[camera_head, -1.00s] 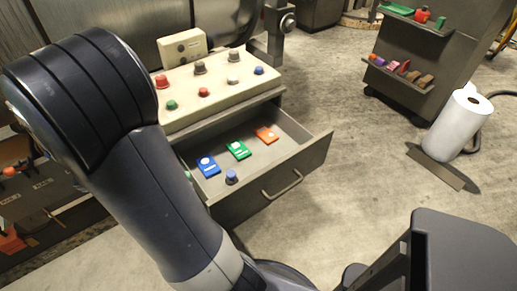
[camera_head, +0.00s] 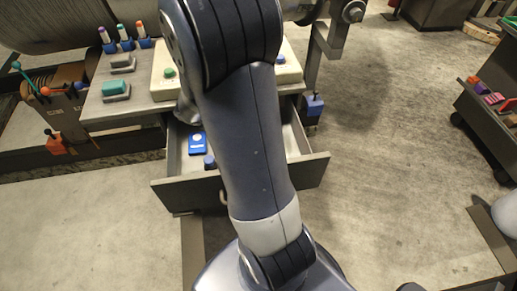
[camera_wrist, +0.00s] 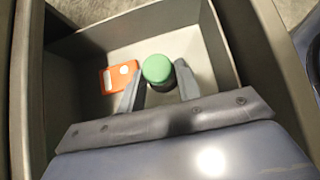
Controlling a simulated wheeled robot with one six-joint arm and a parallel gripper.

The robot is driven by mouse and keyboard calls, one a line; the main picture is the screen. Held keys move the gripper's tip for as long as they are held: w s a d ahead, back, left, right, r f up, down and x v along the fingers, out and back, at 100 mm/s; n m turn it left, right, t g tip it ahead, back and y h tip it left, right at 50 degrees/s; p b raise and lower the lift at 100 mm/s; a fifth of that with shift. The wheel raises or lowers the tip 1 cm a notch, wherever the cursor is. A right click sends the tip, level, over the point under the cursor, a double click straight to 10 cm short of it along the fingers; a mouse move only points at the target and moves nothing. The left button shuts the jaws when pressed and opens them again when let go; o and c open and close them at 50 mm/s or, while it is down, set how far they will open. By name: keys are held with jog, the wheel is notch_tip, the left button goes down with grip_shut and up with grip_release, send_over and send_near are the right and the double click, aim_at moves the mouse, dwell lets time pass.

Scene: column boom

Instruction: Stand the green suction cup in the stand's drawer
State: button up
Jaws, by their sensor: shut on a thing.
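The green suction cup (camera_wrist: 157,69) is between the fingers of my gripper (camera_wrist: 161,84) in the wrist view, its round green top facing the camera. My gripper is shut on it and is over the inside of the stand's open drawer (camera_wrist: 95,50). Whether the cup touches the drawer floor I cannot tell. In the head view the drawer (camera_head: 178,192) is pulled out, and my arm covers its middle, hiding my gripper and the green cup.
An orange tag (camera_wrist: 118,77) lies left of the cup in the drawer. A blue tag (camera_head: 197,143) and a blue knob-like piece (camera_head: 209,161) show at the drawer's left side. The stand's top holds a panel with a green button (camera_head: 168,72). Floor right of the drawer is clear.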

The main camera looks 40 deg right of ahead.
jog(key=f+b, duration=0.1)
jog(key=f, duration=0.7)
jog(key=shift+w+a+b, duration=0.1)
jog(key=shift+w+b, duration=0.1)
jog(key=shift+b, duration=0.15)
jog(key=o, duration=1)
jog(key=shift+c, duration=0.2)
jog(key=shift+r, duration=0.1)
jog(key=p+v, duration=0.2)
jog(key=v, duration=1)
